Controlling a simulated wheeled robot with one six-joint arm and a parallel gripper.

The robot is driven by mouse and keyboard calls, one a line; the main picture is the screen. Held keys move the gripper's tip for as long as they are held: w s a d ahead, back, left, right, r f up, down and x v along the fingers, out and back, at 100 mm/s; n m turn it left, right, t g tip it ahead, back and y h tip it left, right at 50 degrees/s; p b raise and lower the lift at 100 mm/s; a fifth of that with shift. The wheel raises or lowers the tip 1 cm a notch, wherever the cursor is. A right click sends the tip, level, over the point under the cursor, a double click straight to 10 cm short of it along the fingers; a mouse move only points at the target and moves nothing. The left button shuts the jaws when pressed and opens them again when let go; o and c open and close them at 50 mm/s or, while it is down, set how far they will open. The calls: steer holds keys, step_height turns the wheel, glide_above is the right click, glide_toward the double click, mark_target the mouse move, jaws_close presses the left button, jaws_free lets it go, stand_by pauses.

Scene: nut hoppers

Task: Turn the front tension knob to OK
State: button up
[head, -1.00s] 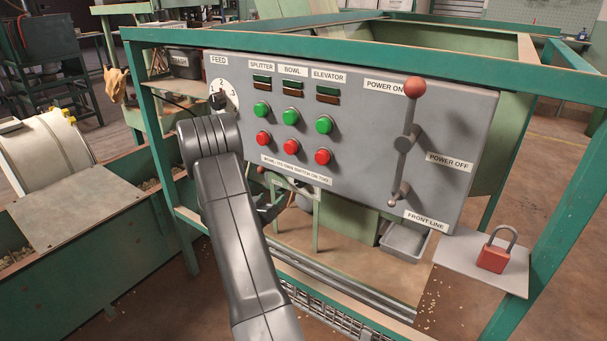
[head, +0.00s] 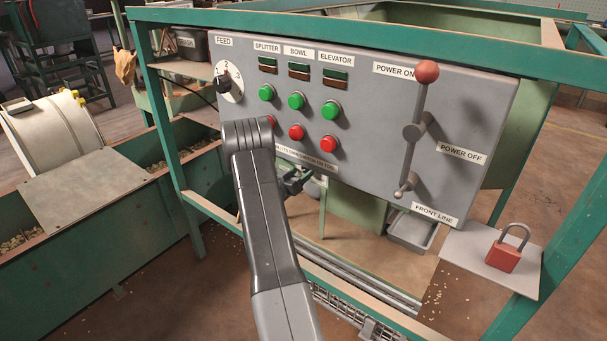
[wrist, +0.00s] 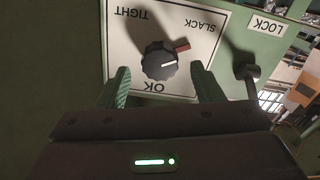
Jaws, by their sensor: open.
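The tension knob (wrist: 159,61) shows in the wrist view, black and round, on a white plate (wrist: 122,42) whose lettering appears upside down. TIGHT is at upper left, SLACK at upper right and OK just below the knob. The knob's white line points to the right, and a red mark lies at its upper right. My gripper (wrist: 162,78) is open, its green fingers apart to the left and right of the knob's lower side. In the head view my gripper (head: 296,182) is partly hidden below the control panel; the knob is out of sight there.
The wrist view shows a lever (wrist: 248,76) near the LOCK label (wrist: 266,24), close to the right finger. In the head view the grey control panel (head: 365,110) stands above my gripper. A red padlock (head: 503,257) sits on a shelf at right.

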steer(key=shift+x, duration=1.2)
steer(key=c, duration=1)
steer(key=shift+o, duration=0.2)
